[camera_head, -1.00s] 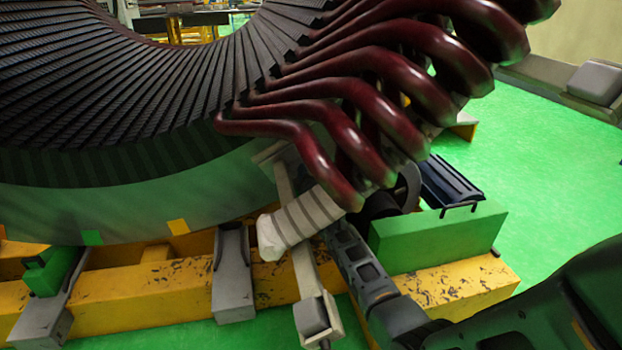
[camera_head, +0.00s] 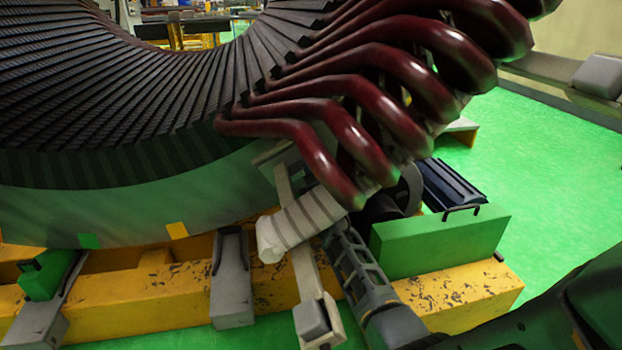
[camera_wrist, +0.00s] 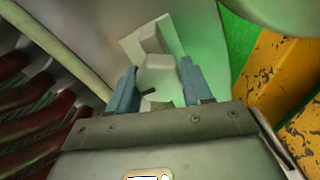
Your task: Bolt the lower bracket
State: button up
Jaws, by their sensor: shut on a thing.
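The lower bracket (camera_head: 306,270) is a pale grey strip running from under the dark red coil ends (camera_head: 345,150) down past the yellow beam, with a block at its foot. A pale ribbed piece (camera_head: 300,222) lies across it. In the wrist view my gripper (camera_wrist: 157,88) has its two blue-grey fingers on either side of a pale block (camera_wrist: 160,75). A small dark piece (camera_wrist: 148,92) shows between the fingers. I cannot tell whether the block is part of the bracket. In the head view the fingertips are hidden near the coil ends.
The stator's ribbed ring (camera_head: 100,90) fills the upper left. A yellow beam (camera_head: 180,290) with a grey support (camera_head: 232,285) and a green block (camera_head: 440,240) lies below. The coil ends hang close over my wrist. Green floor (camera_head: 550,180) is open at right.

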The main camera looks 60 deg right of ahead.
jog(key=shift+w+a+f+m, duration=0.15)
jog(key=shift+a+f+m, duration=0.05)
jog(key=shift+f+m, duration=0.1)
dwell(0.4)
jog(key=o, duration=1)
jog(key=shift+d+r, duration=0.1)
jog(key=shift+r, duration=0.1)
jog(key=shift+p+v, duration=0.4)
jog(key=shift+v, duration=3.55)
